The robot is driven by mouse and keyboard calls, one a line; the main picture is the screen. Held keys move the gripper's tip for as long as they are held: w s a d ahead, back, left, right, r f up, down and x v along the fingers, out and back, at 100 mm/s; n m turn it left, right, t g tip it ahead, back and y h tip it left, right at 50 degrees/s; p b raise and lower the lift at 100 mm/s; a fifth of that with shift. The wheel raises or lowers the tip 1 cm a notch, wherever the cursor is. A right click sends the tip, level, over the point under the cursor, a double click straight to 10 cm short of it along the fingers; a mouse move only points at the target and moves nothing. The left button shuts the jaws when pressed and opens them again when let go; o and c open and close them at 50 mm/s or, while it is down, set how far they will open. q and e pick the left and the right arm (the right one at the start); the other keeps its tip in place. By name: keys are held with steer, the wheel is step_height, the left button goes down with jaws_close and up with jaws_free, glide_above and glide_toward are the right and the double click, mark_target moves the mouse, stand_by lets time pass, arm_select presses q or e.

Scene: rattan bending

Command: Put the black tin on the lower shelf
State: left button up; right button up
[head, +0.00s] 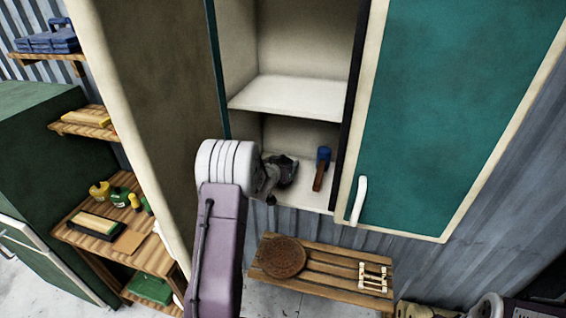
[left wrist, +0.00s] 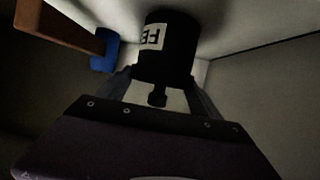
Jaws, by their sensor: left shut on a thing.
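The black tin (left wrist: 180,55) with a white label shows in the left wrist view, between the two fingers of my left gripper (left wrist: 165,80). The gripper is shut on it. In the head view my left gripper (head: 278,178) reaches into the lower compartment of the open cabinet, below the white middle shelf (head: 290,97). The tin is hard to tell from the dark gripper there. The lower shelf (head: 300,195) is the compartment's white floor; I cannot tell whether the tin touches it.
A blue-and-brown tool (head: 319,172) stands in the lower compartment, right of my gripper. The teal cabinet door (head: 450,110) is to the right. A slatted wooden bench (head: 325,278) with a round brown mat (head: 283,257) is below. The upper compartment looks empty.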

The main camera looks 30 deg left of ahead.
arm_select(q)
steer(key=shift+f, duration=0.2)
steer(key=o, duration=1.7)
steer(key=shift+w+a+f, duration=0.1)
steer(key=shift+w, duration=0.15)
steer(key=shift+c, duration=0.2)
steer(key=shift+o, duration=1.2)
steer(key=shift+w, duration=0.15)
steer(key=shift+s, duration=0.2)
steer(key=shift+r, duration=0.4)
steer(key=v, duration=0.1)
steer(key=b+v, duration=0.2)
steer(key=shift+s+f, duration=0.2)
steer(key=shift+s, duration=0.3)
steer(key=b+v, duration=0.2)
steer(key=v, duration=0.6)
steer(key=shift+r, duration=0.25)
arm_select(e)
steer(key=f, duration=0.4)
steer(key=shift+w+a, duration=0.1)
steer(key=shift+w, duration=0.1)
arm_select(q)
steer(key=shift+w+f, duration=0.1)
